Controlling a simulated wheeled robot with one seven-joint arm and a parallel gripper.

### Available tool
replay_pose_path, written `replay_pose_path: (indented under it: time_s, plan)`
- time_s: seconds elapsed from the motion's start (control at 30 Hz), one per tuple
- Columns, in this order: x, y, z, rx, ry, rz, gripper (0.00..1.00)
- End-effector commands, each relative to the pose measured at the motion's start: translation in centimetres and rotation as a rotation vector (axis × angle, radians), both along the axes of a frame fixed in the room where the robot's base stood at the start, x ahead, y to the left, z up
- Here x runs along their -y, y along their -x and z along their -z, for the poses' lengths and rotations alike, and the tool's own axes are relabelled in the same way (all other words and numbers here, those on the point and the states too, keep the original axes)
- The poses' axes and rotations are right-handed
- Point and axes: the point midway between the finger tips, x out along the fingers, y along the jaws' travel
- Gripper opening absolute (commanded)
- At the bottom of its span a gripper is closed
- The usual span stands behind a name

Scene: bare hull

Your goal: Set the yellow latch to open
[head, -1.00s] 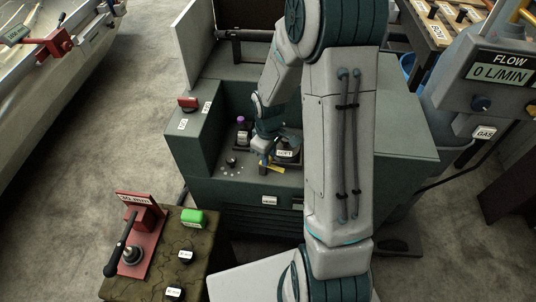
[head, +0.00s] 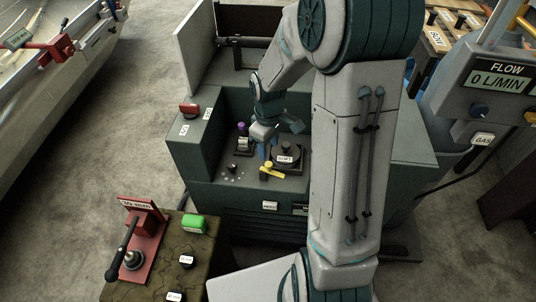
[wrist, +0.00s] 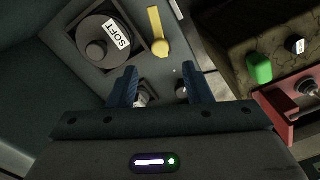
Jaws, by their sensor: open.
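The yellow latch (head: 272,172) lies on the dark green machine's recessed deck, near its front edge, just in front of the round SOFT dial. In the wrist view the yellow latch (wrist: 158,34) shows as a bar with a rounded end, beyond the fingertips. My gripper (head: 265,150) is above the deck, just behind the latch in the head view and apart from it. In the wrist view my gripper (wrist: 160,86) has its two blue fingers spread with nothing held between them. No label for the latch's positions is readable.
The SOFT dial (head: 287,153) stands close to the latch. A purple-topped knob (head: 242,128) is to the left. A red switch (head: 189,110) sits on the machine's left ledge. A green block (head: 194,223) and a red lever stand (head: 143,237) are at the front left.

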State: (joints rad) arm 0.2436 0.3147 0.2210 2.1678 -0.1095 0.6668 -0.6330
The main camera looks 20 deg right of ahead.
Motion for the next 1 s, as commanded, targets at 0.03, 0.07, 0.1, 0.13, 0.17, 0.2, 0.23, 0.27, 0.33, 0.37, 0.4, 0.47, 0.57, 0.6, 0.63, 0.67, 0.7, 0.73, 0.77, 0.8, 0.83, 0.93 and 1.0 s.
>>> replay_pose_path:
  time_s: [0.03,0.07,0.1,0.13,0.17,0.2,0.23,0.27,0.33,0.37,0.4,0.47,0.57,0.6,0.63,0.67,0.7,0.73,0.77,0.8,0.83,0.93,1.0]
  plan:
    - [0.0,-0.1,-1.4,0.006,0.001,0.000,0.45]
    - [0.0,0.0,-2.1,0.005,0.001,0.000,0.45]
    - [0.0,-0.1,-2.9,0.005,0.001,0.001,0.45]
    - [0.0,-0.1,-3.4,0.005,0.001,0.001,0.45]
    - [0.0,-0.1,-3.9,0.004,0.000,0.001,0.45]
    - [0.0,0.0,-4.5,0.003,0.000,0.000,0.45]
    - [0.0,-0.1,-4.9,0.003,0.000,0.000,0.45]
    - [0.0,-0.1,-5.3,0.003,0.000,0.000,0.45]
    - [0.0,-0.1,-5.9,0.002,0.001,-0.001,0.45]
    - [0.0,-0.1,-6.1,0.001,0.000,-0.001,0.45]
    - [0.0,0.0,-6.4,0.001,0.000,-0.001,0.45]
    - [0.0,0.0,-6.5,0.000,0.000,-0.001,0.45]
    - [0.0,0.0,-6.6,0.000,0.000,-0.001,0.45]
    - [0.0,0.0,-6.6,0.000,0.000,-0.001,0.45]
    - [0.0,0.0,-6.6,0.000,0.000,-0.001,0.45]
    - [0.0,0.0,-6.6,0.000,0.000,-0.001,0.45]
    - [0.0,0.0,-6.6,0.000,0.000,-0.001,0.45]
    - [0.0,0.0,-6.6,0.000,0.000,-0.001,0.45]
    - [0.0,0.0,-6.6,0.000,0.000,-0.001,0.45]
    - [0.0,0.0,-6.6,0.000,0.000,-0.001,0.45]
    - [0.0,0.0,-6.6,0.000,0.000,-0.001,0.45]
    - [0.0,0.0,-6.6,0.000,0.000,-0.001,0.45]
    - [0.0,0.0,-6.6,0.000,0.000,-0.001,0.45]
